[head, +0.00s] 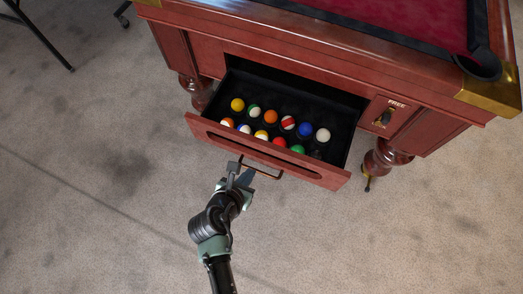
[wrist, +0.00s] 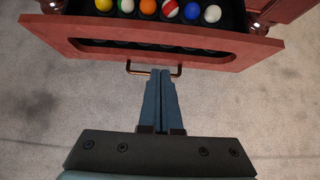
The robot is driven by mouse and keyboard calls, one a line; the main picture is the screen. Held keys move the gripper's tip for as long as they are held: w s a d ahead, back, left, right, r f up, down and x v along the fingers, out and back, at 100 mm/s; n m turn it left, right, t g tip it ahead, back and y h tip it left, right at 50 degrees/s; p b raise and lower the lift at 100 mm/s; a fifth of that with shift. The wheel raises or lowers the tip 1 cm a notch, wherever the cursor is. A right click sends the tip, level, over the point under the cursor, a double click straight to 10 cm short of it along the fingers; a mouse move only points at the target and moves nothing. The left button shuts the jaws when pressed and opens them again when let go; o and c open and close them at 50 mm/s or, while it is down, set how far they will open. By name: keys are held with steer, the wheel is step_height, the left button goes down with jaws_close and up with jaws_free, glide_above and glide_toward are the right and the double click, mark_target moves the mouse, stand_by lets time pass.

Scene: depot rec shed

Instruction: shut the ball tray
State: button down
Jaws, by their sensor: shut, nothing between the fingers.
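The ball tray (head: 322,171) is a red-brown wooden drawer pulled out from the side of the pool table. Its black-lined inside holds several coloured balls (head: 270,117). Its front panel, with a long oval slot, also shows in the wrist view (wrist: 232,51). A thin bronze bar handle (head: 262,172) stands out from the front panel and appears in the wrist view (wrist: 140,72). My gripper (wrist: 160,74) is shut and empty, with its fingertips at the handle in front of the tray. I cannot tell whether they touch it.
The pool table (head: 240,50) has a red cloth top and turned wooden legs (head: 384,160). A panel (head: 388,112) marked "FREE" sits right of the tray. Dark metal legs (head: 45,38) stand at the upper left. The grey carpet around my arm is clear.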

mark_target(265, 148)
steer(key=x, duration=0.3)
steer(key=w+r+b+x, duration=0.1)
steer(key=x, duration=0.2)
steer(key=b+x, duration=0.1)
steer(key=x, duration=0.2)
steer(key=shift+w+d+r, duration=0.1)
steer(key=shift+w+d, duration=0.1)
steer(key=shift+w, duration=0.05)
steer(key=shift+w+d, duration=0.2)
steer(key=shift+w, duration=0.35)
steer(key=shift+w+r, duration=0.1)
